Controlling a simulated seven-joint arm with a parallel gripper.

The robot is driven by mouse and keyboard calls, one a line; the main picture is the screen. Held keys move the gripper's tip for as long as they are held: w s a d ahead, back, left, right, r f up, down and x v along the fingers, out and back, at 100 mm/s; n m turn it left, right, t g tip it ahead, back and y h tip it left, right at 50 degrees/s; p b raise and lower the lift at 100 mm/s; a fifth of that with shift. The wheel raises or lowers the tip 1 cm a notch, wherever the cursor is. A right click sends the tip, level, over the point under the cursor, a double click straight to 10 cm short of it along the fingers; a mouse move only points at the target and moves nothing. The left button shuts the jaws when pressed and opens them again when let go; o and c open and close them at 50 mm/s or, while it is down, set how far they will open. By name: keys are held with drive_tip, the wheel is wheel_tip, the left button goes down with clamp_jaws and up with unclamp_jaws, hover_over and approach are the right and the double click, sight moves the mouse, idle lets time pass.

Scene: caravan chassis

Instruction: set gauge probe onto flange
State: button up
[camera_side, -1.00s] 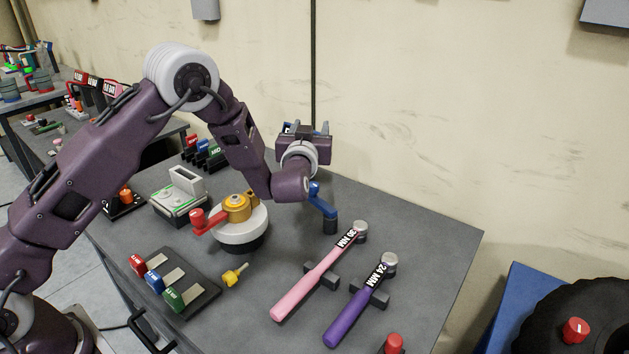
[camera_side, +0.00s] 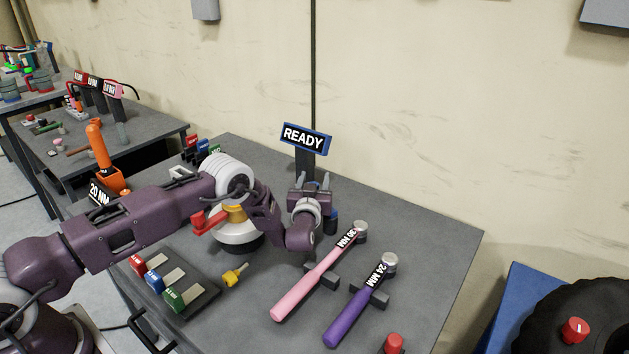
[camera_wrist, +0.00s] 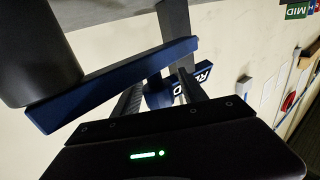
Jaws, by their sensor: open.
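My gripper (camera_side: 311,182) is open beside a dark post (camera_side: 331,226) with a blue top, its fingers pointing up in the side view. In the wrist view the two fingers (camera_wrist: 160,92) are apart, and a blue bar (camera_wrist: 110,82) joined to a dark cylinder (camera_wrist: 35,50) crosses close by them. I cannot tell whether they touch it. A round white and black base (camera_side: 240,238) with a gold hub and red handle stands left of my gripper. A small yellow fitting (camera_side: 234,275) lies on the table in front of it. No part is labelled as probe or flange.
A pink hammer-like tool (camera_side: 312,284) and a purple one (camera_side: 350,312) rest on dark blocks at right. A tray with red, blue and green tagged pieces (camera_side: 178,290) lies front left. A READY sign (camera_side: 305,139) stands behind my gripper.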

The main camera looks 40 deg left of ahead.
clamp_jaws()
idle(1.3)
